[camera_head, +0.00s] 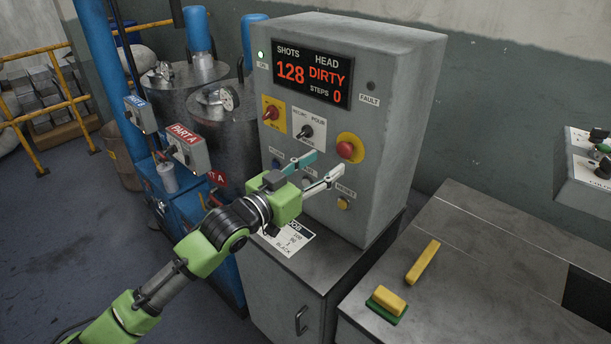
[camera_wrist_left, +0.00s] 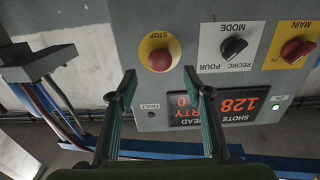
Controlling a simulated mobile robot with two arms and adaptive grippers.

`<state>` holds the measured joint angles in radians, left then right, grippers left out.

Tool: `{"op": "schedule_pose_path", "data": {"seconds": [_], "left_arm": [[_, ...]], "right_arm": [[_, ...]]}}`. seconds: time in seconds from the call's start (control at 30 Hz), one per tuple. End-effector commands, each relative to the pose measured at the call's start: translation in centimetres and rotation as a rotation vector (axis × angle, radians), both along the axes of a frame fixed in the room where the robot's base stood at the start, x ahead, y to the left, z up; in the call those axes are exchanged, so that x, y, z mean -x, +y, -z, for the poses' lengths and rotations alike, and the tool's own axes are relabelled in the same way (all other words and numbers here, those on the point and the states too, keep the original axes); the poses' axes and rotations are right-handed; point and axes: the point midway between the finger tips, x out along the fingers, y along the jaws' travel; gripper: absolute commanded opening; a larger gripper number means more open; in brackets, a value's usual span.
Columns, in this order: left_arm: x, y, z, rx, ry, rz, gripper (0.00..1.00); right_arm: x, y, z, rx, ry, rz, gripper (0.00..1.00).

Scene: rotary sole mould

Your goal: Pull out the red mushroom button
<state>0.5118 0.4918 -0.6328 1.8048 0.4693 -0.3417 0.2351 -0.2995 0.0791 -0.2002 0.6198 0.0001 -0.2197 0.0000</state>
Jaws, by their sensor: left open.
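The red mushroom button (camera_head: 346,150) sits on a round yellow plate on the front of a grey control box (camera_head: 400,100). In the left wrist view, which is upside down, the red button (camera_wrist_left: 160,60) is on its yellow disc marked STOP. My left gripper (camera_head: 326,163) is open and empty in front of the panel, just below and left of the button. In the wrist view its two fingertips (camera_wrist_left: 160,76) appear on either side of the button, a little short of it. I cannot tell the exact gap to the panel. My right gripper is not in view.
A red rotary switch (camera_head: 271,112) and a black mode knob (camera_head: 305,131) are left of the button. A yellow reset button (camera_head: 343,203) is below. The display (camera_head: 305,74) reads 128, DIRTY, 0. A metal bench (camera_head: 480,270) stands at right, with a yellow bar and block.

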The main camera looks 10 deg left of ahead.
Motion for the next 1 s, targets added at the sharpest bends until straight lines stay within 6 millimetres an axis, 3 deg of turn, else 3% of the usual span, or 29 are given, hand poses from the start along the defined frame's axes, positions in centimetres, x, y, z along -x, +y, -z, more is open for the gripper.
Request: {"op": "schedule_pose_path", "data": {"seconds": [0.1,0.3,0.87,1.0], "left_arm": [[2.1,1.6,0.2,-0.003,0.001,-0.001,0.46],[4.2,3.1,0.1,-0.001,0.0,-0.001,0.46],[4.8,3.4,0.1,-0.001,0.002,-0.001,0.46],[5.9,3.1,2.5,-0.027,0.059,-0.018,0.46]], "right_arm": [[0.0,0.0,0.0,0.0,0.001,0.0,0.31],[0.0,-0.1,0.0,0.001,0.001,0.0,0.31],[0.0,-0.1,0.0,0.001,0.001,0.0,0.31],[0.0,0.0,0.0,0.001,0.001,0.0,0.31]]}}
